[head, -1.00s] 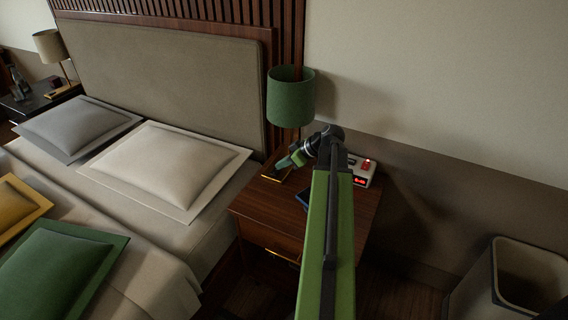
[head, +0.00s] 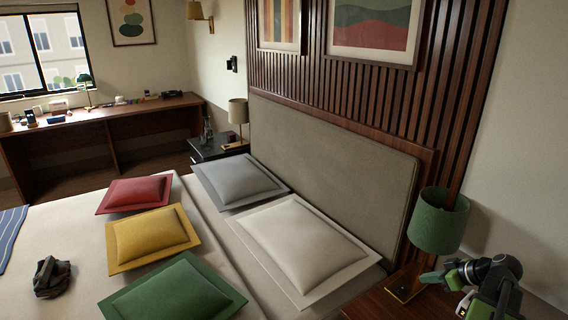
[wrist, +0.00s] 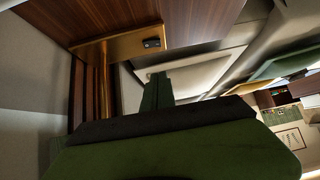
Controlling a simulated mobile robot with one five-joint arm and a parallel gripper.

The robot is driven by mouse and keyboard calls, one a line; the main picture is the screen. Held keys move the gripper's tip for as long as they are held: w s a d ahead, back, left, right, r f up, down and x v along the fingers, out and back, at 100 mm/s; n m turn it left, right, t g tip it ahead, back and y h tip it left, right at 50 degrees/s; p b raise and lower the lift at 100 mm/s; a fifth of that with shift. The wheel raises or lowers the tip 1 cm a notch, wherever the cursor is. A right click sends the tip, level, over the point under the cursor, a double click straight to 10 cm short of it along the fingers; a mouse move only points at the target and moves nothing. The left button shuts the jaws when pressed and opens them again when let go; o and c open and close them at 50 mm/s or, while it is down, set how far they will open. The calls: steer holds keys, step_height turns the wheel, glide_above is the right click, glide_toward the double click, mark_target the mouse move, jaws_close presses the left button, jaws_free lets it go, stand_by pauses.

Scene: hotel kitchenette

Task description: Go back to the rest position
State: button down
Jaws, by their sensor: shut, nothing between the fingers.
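My gripper (head: 440,276) is at the lower right of the head view, above the wooden nightstand (head: 372,303) and just below the green lamp's shade. Its green fingers are shut with nothing between them. In the wrist view a green finger (wrist: 157,93) points toward the brass lamp base (wrist: 118,48), which has a small black switch. The green table lamp (head: 439,222) stands upright on the nightstand beside my gripper. I cannot tell the exact gap between gripper and lamp. Most of my arm is out of the head view.
The bed lies left of the nightstand, with white (head: 308,246), grey (head: 238,180), red (head: 137,193), yellow (head: 152,236) and green (head: 177,294) pillows. A dark bag (head: 51,277) lies on it. A padded headboard (head: 335,170) stands behind. A desk (head: 110,112) is far left.

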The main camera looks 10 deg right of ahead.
steer(key=w+a+f+n+g+y, duration=0.15)
steer(key=w+a, duration=0.25)
steer(key=a, duration=0.7)
steer(key=w+a+n+g, duration=0.1)
steer(key=w+a+n, duration=0.3)
steer(key=a, duration=0.7)
steer(key=w+a+f+n+g+y, duration=0.15)
steer(key=w+a, duration=0.35)
steer(key=a, duration=0.5)
steer(key=s+a+f+m+g+h, duration=0.2)
steer(key=a, duration=0.6)
steer(key=s+a+f+m+g+h, duration=0.1)
steer(key=s+a+m+g+h, duration=0.15)
steer(key=a, duration=0.55)
steer(key=s+d+m+h, duration=0.2)
steer(key=d+m, duration=0.3)
steer(key=m, duration=0.2)
step_height(320, 180, up, 16)
steer(key=p, duration=1.7)
steer(key=shift+r, duration=0.25)
steer(key=shift+d, duration=0.1)
